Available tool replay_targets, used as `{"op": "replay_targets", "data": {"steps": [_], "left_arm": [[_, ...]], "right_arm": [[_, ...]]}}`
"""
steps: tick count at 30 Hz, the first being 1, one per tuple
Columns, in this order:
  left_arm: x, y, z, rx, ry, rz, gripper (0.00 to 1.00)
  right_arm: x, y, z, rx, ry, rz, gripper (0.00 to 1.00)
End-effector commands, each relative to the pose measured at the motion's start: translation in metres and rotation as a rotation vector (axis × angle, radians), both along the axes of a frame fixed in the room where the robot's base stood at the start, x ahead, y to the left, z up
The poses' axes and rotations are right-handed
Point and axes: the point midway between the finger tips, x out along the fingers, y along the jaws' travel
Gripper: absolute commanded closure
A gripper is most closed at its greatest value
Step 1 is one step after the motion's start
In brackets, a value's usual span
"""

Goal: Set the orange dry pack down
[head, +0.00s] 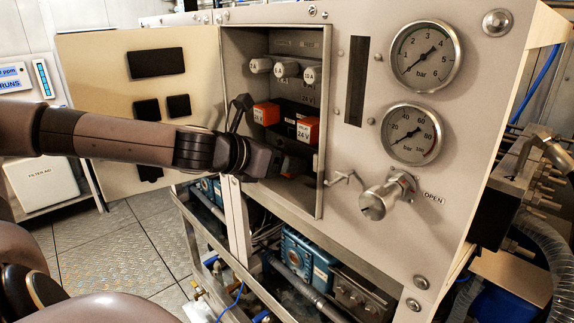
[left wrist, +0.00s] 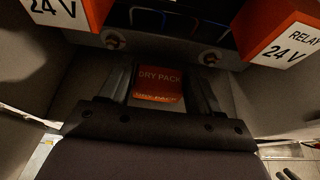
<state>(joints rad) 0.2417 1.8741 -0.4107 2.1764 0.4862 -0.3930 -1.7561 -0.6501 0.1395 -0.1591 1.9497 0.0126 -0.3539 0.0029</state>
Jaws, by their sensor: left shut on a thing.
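The orange dry pack (left wrist: 160,86), with its name printed on it, sits between the two dark fingers of my left gripper (left wrist: 163,92) in the left wrist view. The fingers are shut on it. In the head view, my left gripper (head: 280,163) reaches into the open grey cabinet, below the orange relays. The pack cannot be made out clearly there. I cannot tell whether its underside touches the cabinet floor. My right gripper is not in view.
The cabinet door (head: 110,100) stands open at left. Gauges (head: 426,55) and a valve handle (head: 385,195) are right of the opening.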

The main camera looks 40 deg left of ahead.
Motion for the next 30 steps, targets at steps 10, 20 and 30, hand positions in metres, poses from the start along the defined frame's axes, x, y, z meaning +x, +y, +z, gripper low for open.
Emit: {"op": "replay_targets", "data": {"steps": [10,20,30], "left_arm": [[0.005,-0.003,-0.019,0.004,-0.002,-0.009,0.67],[0.004,-0.002,-0.022,0.004,-0.002,-0.008,0.27],[0.004,-0.002,-0.021,0.004,-0.002,-0.008,0.11]], "right_arm": [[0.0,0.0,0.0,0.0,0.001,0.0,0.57],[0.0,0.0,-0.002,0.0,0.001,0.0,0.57],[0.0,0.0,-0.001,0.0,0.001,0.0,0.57]]}}
